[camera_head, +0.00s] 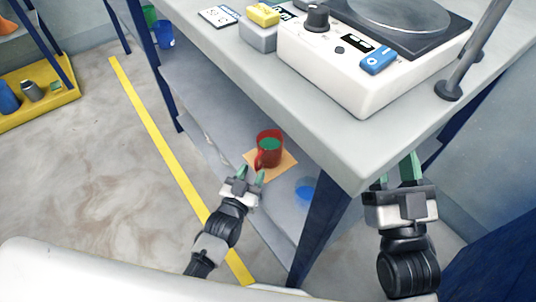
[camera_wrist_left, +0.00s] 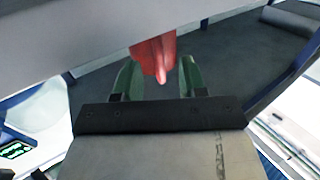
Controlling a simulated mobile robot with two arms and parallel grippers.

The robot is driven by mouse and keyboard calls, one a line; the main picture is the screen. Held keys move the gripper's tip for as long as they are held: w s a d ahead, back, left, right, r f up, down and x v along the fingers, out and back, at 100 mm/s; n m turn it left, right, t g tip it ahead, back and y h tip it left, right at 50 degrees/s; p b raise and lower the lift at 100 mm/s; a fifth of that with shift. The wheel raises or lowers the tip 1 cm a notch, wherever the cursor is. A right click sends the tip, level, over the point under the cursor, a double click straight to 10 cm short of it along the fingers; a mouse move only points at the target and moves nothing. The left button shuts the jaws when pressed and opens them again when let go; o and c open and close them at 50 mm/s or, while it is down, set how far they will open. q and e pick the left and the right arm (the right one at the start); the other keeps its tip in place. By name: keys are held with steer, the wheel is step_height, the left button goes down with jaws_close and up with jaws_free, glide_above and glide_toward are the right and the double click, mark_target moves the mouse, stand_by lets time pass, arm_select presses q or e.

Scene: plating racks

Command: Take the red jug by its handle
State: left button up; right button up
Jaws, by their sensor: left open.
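The red jug (camera_head: 268,150), with green contents, stands upright on a tan mat (camera_head: 284,168) on the lower shelf under the table. Its handle (camera_head: 258,160) faces my left gripper (camera_head: 249,173). My left gripper is open just in front of the jug. In the left wrist view a red part of the jug (camera_wrist_left: 155,58), probably the handle, shows between the two green fingers, with gaps on both sides. The rest of the jug is hidden there. My right gripper (camera_head: 397,168) is open and empty beside the table's front corner.
The table (camera_head: 300,131) overhangs the shelf (camera_head: 225,150) close to the jug. A white device (camera_head: 340,75) stands on the table. A blue round thing (camera_head: 304,192) lies on the shelf near a dark blue leg (camera_head: 325,215). Open floor lies left.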

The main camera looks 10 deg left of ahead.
mark_target(256, 168)
arm_select(q)
steer(key=b+x, duration=0.1)
steer(key=x, duration=0.2)
steer(key=shift+w+f, duration=0.1)
jaws_close()
arm_select(e)
steer(key=s+r+t+y, duration=0.1)
steer(key=s+r+t, duration=0.1)
steer(key=r+t, duration=0.1)
steer(key=shift+s, duration=0.2)
